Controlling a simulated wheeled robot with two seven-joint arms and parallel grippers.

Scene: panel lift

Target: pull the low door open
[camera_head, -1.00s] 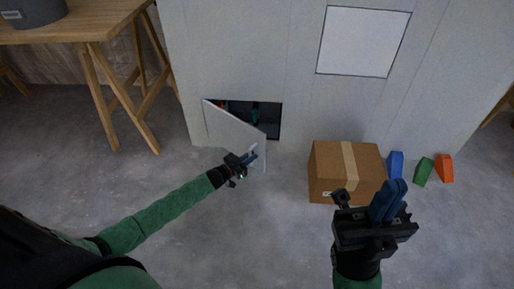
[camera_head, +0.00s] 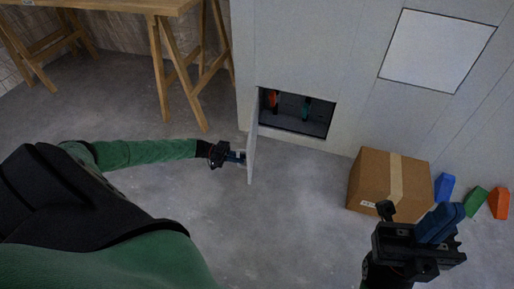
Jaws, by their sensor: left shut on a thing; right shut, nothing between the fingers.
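The low door (camera_head: 253,150) is a pale panel hinged at the left side of a low opening (camera_head: 315,126) in the grey wall. It stands swung far out from the wall, seen almost edge-on. Inside the dark opening are an orange-red item (camera_head: 273,99) and a green item (camera_head: 306,110). My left gripper (camera_head: 238,157) is shut at the door's left face, near its free edge; the part it holds is mostly hidden. My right gripper (camera_head: 440,226) is shut and empty, in front of the cardboard box.
A cardboard box (camera_head: 372,178) stands on the floor right of the opening. Blue (camera_head: 444,187), green (camera_head: 474,200) and orange (camera_head: 499,203) blocks sit beside it. A wooden trestle table (camera_head: 110,5) stands at the left. The floor before the door is clear.

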